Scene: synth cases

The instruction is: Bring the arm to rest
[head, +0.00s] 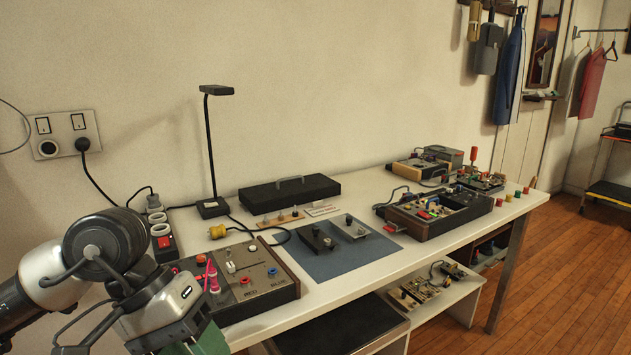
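My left arm (95,255) comes in from the left and bends down at the near left corner of the white table (375,262). My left gripper (185,335) is at the bottom edge of the picture, in front of the table's near edge. Its fingertips are cut off or hidden, so its opening does not show. Something green (208,343) shows at its lower end; I cannot tell whether it is held. My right gripper is not in view.
A wood-sided panel (262,289) with knobs and pink-red parts stands close beside my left gripper. Behind are a power strip (163,243), a desk lamp (215,90) and a blue mat (325,262). A cluttered case (440,222) stands further right. Wooden floor (540,290) is open at right.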

